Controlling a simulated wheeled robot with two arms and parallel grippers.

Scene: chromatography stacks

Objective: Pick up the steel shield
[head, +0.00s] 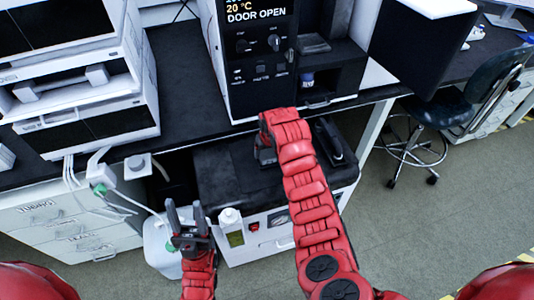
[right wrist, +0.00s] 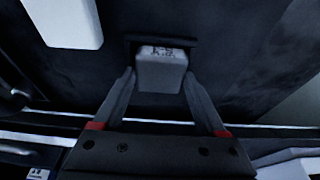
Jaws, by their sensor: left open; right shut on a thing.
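My right gripper (right wrist: 159,82) has its two fingers on either side of a small pale grey block (right wrist: 160,72) with dark markings, and is shut on it. I cannot tell for certain whether this block is the steel shield. In the head view my right arm reaches to the workbench area, and its wrist (head: 266,150) is over the black-topped unit; the fingertips and the block are hidden there. No other thing is clearly the steel shield.
A tall black instrument (head: 258,75) reading "DOOR OPEN" stands on the dark bench (head: 185,65). White stacked modules (head: 95,110) stand to its left. A stool (head: 440,112) is at right; the floor there is clear.

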